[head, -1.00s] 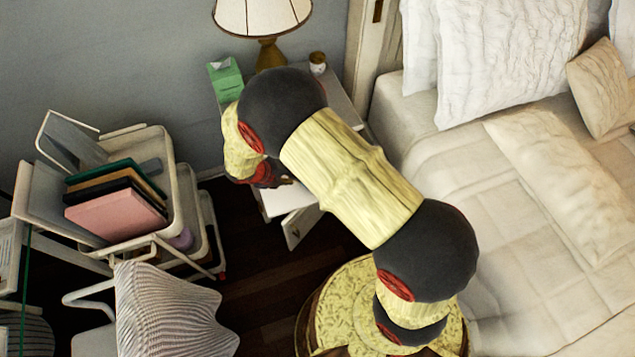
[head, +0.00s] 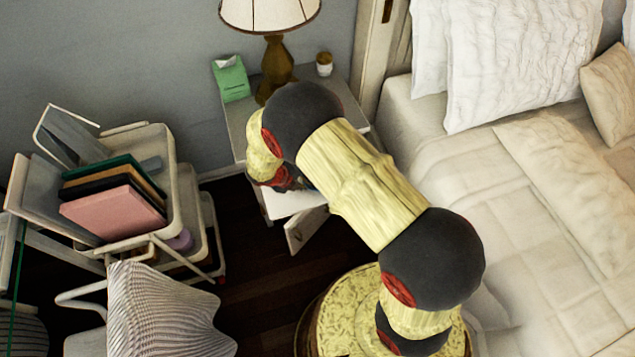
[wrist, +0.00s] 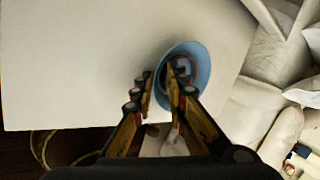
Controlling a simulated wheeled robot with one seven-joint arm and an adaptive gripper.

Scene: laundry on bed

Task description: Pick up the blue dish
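The blue dish (wrist: 205,68) is a small round dish on a white surface (wrist: 80,60) in the wrist view, near that surface's right edge. My gripper (wrist: 161,80) is open, pointing at the dish. One finger shows over the dish's inside and the other just outside its left rim, so the rim appears between them. I cannot tell whether either finger touches it. In the head view my gripper (head: 290,182) is partly hidden by my arm, above the white surface by the nightstand. The dish is not clearly visible there.
The nightstand (head: 238,128) holds a lamp (head: 277,65), a green tissue box (head: 231,80) and a small jar (head: 324,64). The bed (head: 540,250) is close on the right. A cart (head: 160,150) with books (head: 115,205) and a chair (head: 165,310) stand left.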

